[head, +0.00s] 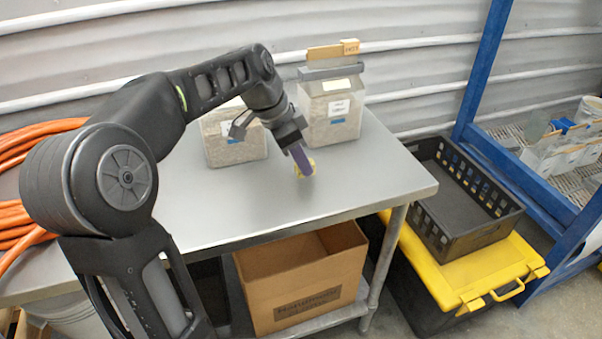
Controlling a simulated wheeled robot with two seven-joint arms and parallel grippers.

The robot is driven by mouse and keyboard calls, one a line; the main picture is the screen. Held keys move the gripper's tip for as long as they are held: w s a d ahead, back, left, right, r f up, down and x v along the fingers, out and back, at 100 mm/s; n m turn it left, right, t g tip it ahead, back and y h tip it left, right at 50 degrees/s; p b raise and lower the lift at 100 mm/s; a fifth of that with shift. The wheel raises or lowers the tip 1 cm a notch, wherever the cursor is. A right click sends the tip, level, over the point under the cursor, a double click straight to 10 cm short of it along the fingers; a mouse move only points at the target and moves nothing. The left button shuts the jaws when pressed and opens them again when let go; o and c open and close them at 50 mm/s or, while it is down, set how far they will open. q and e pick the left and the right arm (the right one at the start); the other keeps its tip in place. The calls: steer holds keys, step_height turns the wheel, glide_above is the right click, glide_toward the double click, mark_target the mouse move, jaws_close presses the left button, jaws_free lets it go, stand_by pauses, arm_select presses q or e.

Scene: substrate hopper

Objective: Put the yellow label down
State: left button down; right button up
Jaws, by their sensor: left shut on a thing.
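The yellow label (311,164) is a small yellow piece at the tip of my left gripper (302,163). My left gripper points down and is shut on the label, low over the grey metal table (220,215). The purple finger hides part of the label. I cannot tell whether the label touches the table top. My right gripper is not in view.
A bag (331,112) with a clamp on top stands behind the gripper. Another bag (232,140) stands to the left, partly behind my arm. A cardboard box (300,283) sits below the table. A black crate (452,215) rests on a yellow-lidded bin (450,270) at right. The table's front right is clear.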

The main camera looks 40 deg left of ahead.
mark_target(302, 187)
arm_select(q)
steer(key=shift+f, duration=1.85)
steer(key=shift+f+b, duration=0.25)
steer(key=shift+b, duration=0.05)
steer(key=c, duration=1.3)
jaws_free()
steer(key=shift+r, duration=0.15)
steer(key=shift+r, duration=0.1)
steer(key=p+v, duration=0.1)
steer(key=v, duration=1.1)
steer(key=shift+w, duration=0.1)
